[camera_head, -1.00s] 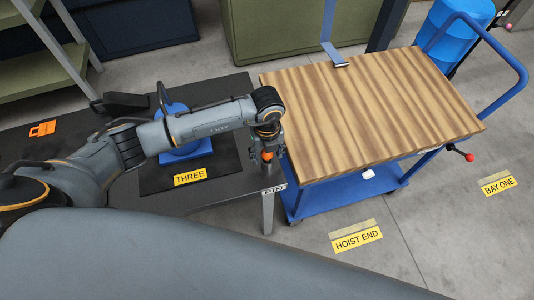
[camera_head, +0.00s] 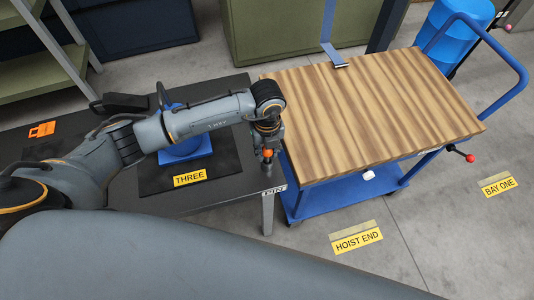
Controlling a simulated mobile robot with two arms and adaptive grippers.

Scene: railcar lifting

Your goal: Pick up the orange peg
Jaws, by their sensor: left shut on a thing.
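The orange peg (camera_head: 268,154) shows as a small orange piece at the tip of my left gripper (camera_head: 267,150). The gripper points down over the right edge of the dark table, close to the wooden-topped cart. It is shut on the peg. The fingers hide most of the peg, and its lower end is hard to make out. I cannot tell whether it touches the table. My right gripper is not in view.
The dark table (camera_head: 235,177) carries a blue object (camera_head: 187,150) beside a "THREE" label (camera_head: 190,177), partly behind my arm. A blue cart (camera_head: 375,108) with a bare wooden top stands just right of the gripper.

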